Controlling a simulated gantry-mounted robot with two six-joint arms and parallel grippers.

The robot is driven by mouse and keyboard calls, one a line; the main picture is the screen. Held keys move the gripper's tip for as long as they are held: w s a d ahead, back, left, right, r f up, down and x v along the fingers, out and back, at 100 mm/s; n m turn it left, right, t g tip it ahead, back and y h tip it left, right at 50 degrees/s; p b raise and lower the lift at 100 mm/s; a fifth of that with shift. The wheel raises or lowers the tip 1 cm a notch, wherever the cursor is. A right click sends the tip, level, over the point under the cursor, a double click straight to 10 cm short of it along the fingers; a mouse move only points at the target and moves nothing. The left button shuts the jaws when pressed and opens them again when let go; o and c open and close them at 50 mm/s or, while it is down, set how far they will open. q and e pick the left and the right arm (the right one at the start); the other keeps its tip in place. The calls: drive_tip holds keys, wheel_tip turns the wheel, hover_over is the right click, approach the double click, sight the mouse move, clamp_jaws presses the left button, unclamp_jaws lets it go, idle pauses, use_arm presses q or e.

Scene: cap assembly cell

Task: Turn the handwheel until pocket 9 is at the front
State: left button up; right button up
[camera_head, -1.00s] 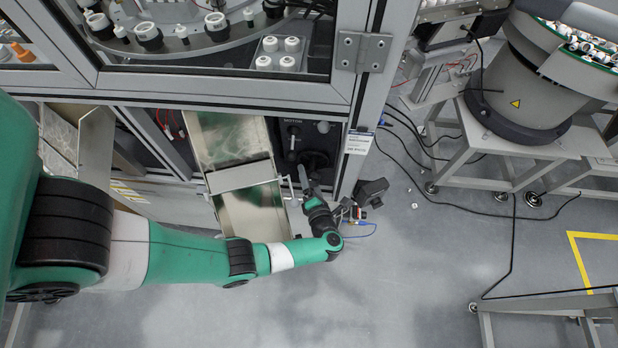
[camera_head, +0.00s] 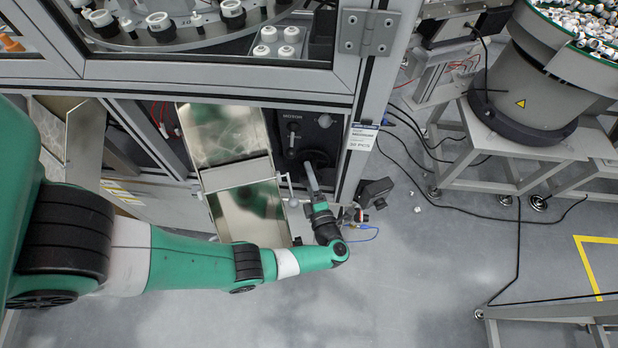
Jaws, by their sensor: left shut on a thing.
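The black handwheel (camera_head: 318,158) sits low on the dark motor panel of the machine, partly hidden behind my left gripper. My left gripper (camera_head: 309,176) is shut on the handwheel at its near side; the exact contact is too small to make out. The turntable (camera_head: 190,36) shows behind the window frame at the top, with several black-and-white parts in its pockets along the rim. My right gripper is not in view.
Metal trays (camera_head: 250,213) stand just left of the handwheel, close to my left wrist. A black box-shaped part (camera_head: 376,192) is to the right of the gripper. A bowl feeder (camera_head: 530,85) stands at the upper right with cables on the floor. Open floor lies in front.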

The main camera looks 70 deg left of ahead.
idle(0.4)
use_arm(q)
drive_tip(key=o, duration=1.2)
drive_tip(key=shift+c, duration=0.2)
drive_tip(key=shift+d, duration=0.15)
drive_tip(key=d+b, duration=0.1)
drive_tip(key=d, duration=1)
drive_tip(key=shift+s+d, duration=0.2)
drive_tip(key=shift+s, duration=0.2)
